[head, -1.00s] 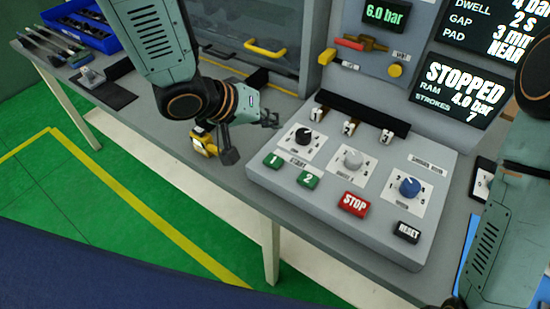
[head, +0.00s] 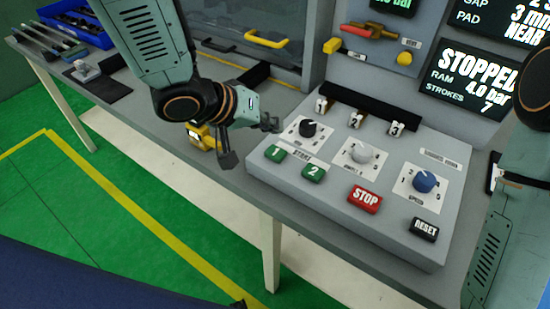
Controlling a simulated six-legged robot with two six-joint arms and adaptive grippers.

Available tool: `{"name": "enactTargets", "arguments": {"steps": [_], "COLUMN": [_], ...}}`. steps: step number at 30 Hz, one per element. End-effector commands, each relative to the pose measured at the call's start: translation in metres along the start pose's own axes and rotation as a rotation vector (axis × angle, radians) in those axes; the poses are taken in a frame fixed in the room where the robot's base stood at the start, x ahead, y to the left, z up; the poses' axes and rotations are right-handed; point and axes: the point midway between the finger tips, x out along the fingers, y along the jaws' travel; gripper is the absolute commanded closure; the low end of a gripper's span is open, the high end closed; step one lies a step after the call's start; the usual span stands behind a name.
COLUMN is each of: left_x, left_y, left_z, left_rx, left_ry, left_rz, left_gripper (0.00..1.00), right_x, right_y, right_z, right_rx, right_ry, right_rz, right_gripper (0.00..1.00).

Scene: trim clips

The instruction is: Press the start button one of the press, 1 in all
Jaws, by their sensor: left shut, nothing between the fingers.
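The green start button 1 (head: 275,153) is at the left front of the sloped grey control box (head: 350,228). The green start button 2 (head: 313,173) is just to its right. My left gripper (head: 272,124) is shut and empty, with its fingertips above and behind button 1, near the black knob; I see no contact with the button. My right arm comes in at the right edge, but its fingers are outside the picture. The press display (head: 467,84) reads STOPPED, 4.0 bar, strokes 7.
The box also carries a red STOP button (head: 365,198), a black RESET button (head: 424,229), a black knob (head: 308,128), a white knob (head: 361,152) and a blue knob (head: 424,182). A yellow device (head: 203,137) lies behind my left wrist. A blue bin (head: 85,24) stands at the far left.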

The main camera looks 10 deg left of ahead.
Motion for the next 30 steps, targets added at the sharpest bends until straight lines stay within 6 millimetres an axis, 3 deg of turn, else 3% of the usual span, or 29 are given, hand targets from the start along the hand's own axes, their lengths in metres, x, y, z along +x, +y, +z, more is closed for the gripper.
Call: {"name": "enactTargets", "arguments": {"steps": [3,10,30], "left_x": [0.009,0.024,0.028], "left_y": [-0.006,-0.018,-0.02], "left_z": [0.007,0.018,0.02], "left_rx": [0.001,0.0,0.001], "left_ry": [0.0,-0.001,0.0], "left_rz": [0.0,0.0,0.001], "left_gripper": [1.0,1.0,1.0], "right_x": [0.016,0.03,0.032], "right_y": [0.0,0.0,0.0], "right_z": [0.0,0.0,0.0], "right_rx": [0.0,0.0,0.0], "right_ry": [0.0,0.0,0.0], "right_rz": [0.0,0.0,0.0], "right_gripper": [1.0,1.0,1.0]}}
